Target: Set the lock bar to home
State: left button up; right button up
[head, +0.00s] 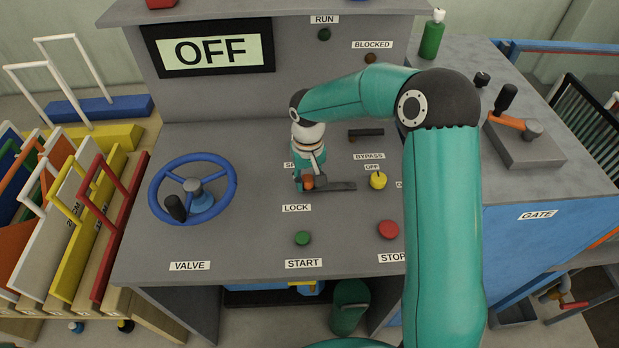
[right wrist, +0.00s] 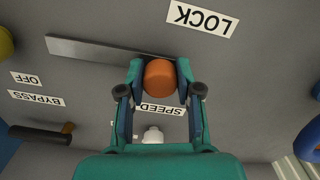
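The lock bar (head: 340,186) is a flat dark grey bar with an orange knob at its left end, lying on the console above the LOCK label (head: 296,208). It lies roughly level and points right in the head view. In the right wrist view the bar (right wrist: 90,48) runs left from the orange knob (right wrist: 160,77). My right gripper (head: 308,182) reaches down onto the knob. In the right wrist view its two fingertips (right wrist: 160,82) press against both sides of the knob. My left gripper is not in view.
A yellow knob (head: 378,180) sits just right of the bar's end. A black bypass handle (head: 366,132) is behind it. Green start (head: 303,238) and red stop (head: 388,229) buttons lie in front. A blue valve wheel (head: 193,188) stands left. The display (head: 209,50) reads OFF.

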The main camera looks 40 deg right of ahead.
aim_at(325, 189)
grip_shut()
jog(key=s+d, duration=0.1)
jog(key=d, duration=0.1)
jog(key=s+d+b, duration=0.1)
jog(key=d, duration=0.1)
jog(key=shift+s, duration=0.15)
jog(key=shift+a, duration=0.1)
jog(key=o, duration=0.6)
grip_release()
jog(key=shift+o, duration=0.2)
jog(key=shift+r, duration=0.1)
notch_tip(325, 189, up, 12)
